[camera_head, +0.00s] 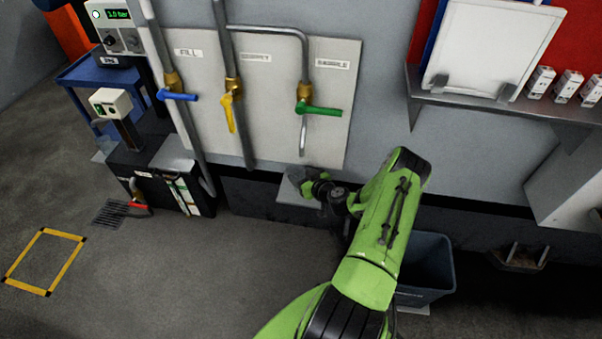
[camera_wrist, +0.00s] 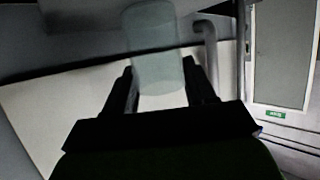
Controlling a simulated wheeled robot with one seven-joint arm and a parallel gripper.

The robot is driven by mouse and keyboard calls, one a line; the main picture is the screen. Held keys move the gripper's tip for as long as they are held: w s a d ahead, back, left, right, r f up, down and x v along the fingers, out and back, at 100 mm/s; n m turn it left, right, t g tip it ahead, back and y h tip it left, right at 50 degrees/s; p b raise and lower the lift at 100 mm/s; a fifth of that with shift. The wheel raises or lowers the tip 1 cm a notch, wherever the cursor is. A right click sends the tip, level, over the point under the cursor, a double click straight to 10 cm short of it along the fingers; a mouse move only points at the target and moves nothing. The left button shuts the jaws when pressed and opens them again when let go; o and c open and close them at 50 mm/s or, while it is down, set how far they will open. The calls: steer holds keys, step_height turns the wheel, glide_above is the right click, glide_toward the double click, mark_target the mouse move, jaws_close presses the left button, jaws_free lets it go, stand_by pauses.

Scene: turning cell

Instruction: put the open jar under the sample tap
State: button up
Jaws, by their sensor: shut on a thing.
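The sample tap (camera_head: 304,108) has a green lever and a brass body on the wall panel, under the "SAMPLE" label, with a grey spout pointing down. My gripper (camera_head: 308,186) is below and close to this spout in the head view. In the wrist view my gripper (camera_wrist: 161,82) is shut on a clear, pale jar (camera_wrist: 157,45), one finger on each side. I cannot make out the jar in the head view. The jar's mouth is not clear, and I cannot tell whether it is directly under the spout.
A pale ledge (camera_head: 291,193) lies beside my gripper under the panel. Taps with a blue lever (camera_head: 177,96) and a yellow lever (camera_head: 229,112) are to the left. A bent grey pipe (camera_wrist: 207,42) appears right of the jar. A bin (camera_head: 430,265) stands right of my arm.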

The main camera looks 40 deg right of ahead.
steer(key=shift+a, duration=0.1)
steer(key=o, duration=1)
steer(key=shift+f, duration=0.1)
steer(key=shift+o, duration=0.2)
